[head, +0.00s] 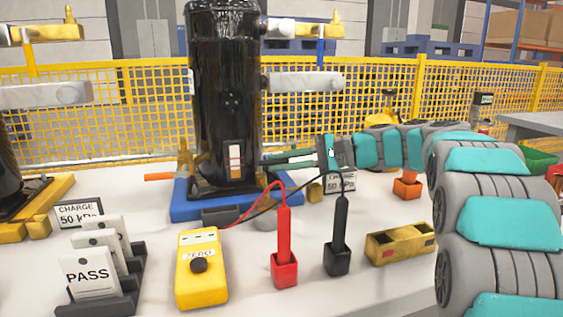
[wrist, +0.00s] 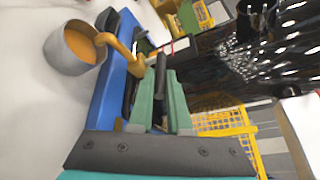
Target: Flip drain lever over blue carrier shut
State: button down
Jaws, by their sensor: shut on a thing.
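The blue carrier (head: 187,211) sits on the table under a tall black compressor (head: 225,95). It also shows in the wrist view (wrist: 107,88) as a long blue edge. My gripper (head: 268,161) reaches in from the right, low beside the compressor. In the wrist view, my green gripper fingers (wrist: 160,80) are shut on a slim dark rod, seemingly the drain lever (wrist: 161,70). A brass fitting (wrist: 137,60) adjoins it, and its bent pipe leads over a grey cup (wrist: 72,48). In the head view the lever is hard to make out.
A yellow meter (head: 201,285), a red probe holder (head: 284,268), a black probe holder (head: 337,260) and a brass block (head: 400,245) stand in front. PASS tags (head: 90,275) stand front left. A yellow mesh fence (head: 385,95) runs behind.

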jog(key=shift+r, duration=0.1)
jog(key=shift+w+a+r+n+g+p, duration=0.15)
jog(key=shift+n+g+p, duration=0.25)
jog(key=shift+g+p, duration=0.4)
jog(key=shift+w+f, duration=0.1)
jog(key=shift+f, duration=0.2)
jog(key=c, duration=0.9)
grip_release()
jog(key=shift+o, duration=0.2)
